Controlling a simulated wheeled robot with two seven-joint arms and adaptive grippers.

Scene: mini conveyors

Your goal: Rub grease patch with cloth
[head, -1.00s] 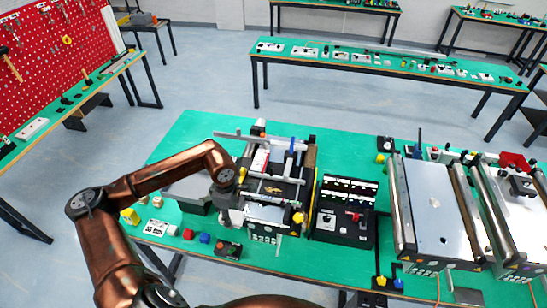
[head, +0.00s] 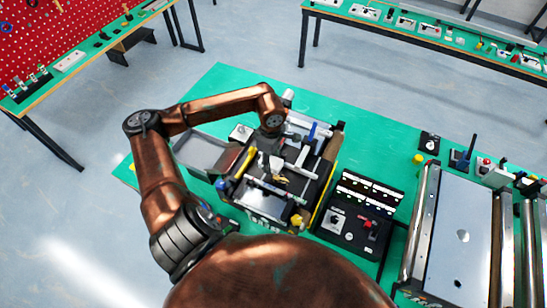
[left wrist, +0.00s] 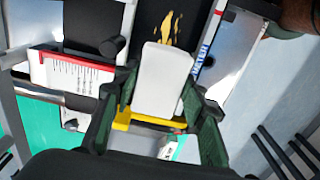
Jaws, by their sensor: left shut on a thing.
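The cloth (left wrist: 163,82) looks like a thick white pad with rounded corners. My left gripper (left wrist: 157,100) is shut on it, with a green finger on each side. The grease patch (left wrist: 169,30) is a yellow-brown smear on the black belt, just beyond the cloth's far end in the left wrist view. In the head view the grease patch (head: 281,180) lies on the small conveyor, and my left gripper (head: 270,148) is over that conveyor, beside the patch. I cannot tell whether the cloth touches the belt. My right gripper is out of view.
A control box (head: 357,215) with switches stands right of the small conveyor. A grey tray (head: 203,153) lies to its left. A larger conveyor (head: 452,235) is at the right. Metal bars cross above the small belt. Green table surface (head: 375,140) is clear behind the box.

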